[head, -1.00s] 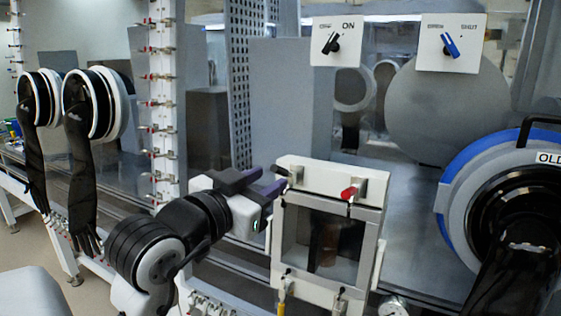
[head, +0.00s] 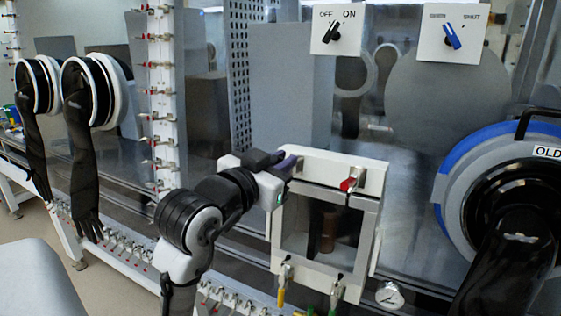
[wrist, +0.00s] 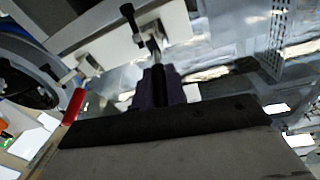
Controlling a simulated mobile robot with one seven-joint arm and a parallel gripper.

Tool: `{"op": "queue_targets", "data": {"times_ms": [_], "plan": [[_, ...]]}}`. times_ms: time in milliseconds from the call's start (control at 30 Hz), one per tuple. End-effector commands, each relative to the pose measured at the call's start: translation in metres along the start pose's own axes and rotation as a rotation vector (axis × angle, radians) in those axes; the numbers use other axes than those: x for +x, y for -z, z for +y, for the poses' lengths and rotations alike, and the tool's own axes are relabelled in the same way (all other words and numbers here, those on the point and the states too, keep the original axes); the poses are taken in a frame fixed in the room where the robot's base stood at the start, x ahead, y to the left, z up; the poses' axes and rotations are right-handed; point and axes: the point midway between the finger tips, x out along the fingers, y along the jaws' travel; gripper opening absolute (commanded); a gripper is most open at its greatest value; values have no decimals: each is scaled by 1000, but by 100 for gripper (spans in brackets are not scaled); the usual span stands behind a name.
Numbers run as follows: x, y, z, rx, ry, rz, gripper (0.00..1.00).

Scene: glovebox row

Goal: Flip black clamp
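The black clamp (wrist: 151,44) sits on the white frame of the small windowed door (head: 315,168). In the wrist view its metal bracket and black-tipped spindle show just beyond my fingertips. In the head view my gripper (head: 288,161) is at the upper left corner of the frame and mostly covers this clamp. In the wrist view the purple fingers of my gripper (wrist: 160,86) stand close together with a dark strip between them. This strip may be the clamp's black handle. I cannot tell whether the fingers press on it.
A red-handled clamp (head: 350,183) is on the same frame to the right. A yellow-handled clamp (head: 282,285) is at its lower left. A gauge (head: 390,295) is at the lower right. A blue-rimmed glove port (head: 500,190) stands further right, two black gloves hang left.

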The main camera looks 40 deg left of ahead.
Motion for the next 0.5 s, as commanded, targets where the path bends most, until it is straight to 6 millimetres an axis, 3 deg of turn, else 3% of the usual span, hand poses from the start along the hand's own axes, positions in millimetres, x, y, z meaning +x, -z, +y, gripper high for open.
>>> {"op": "queue_targets", "data": {"times_ms": [500], "plan": [[-1, -11, 4, 8, 11, 92, 0]]}}
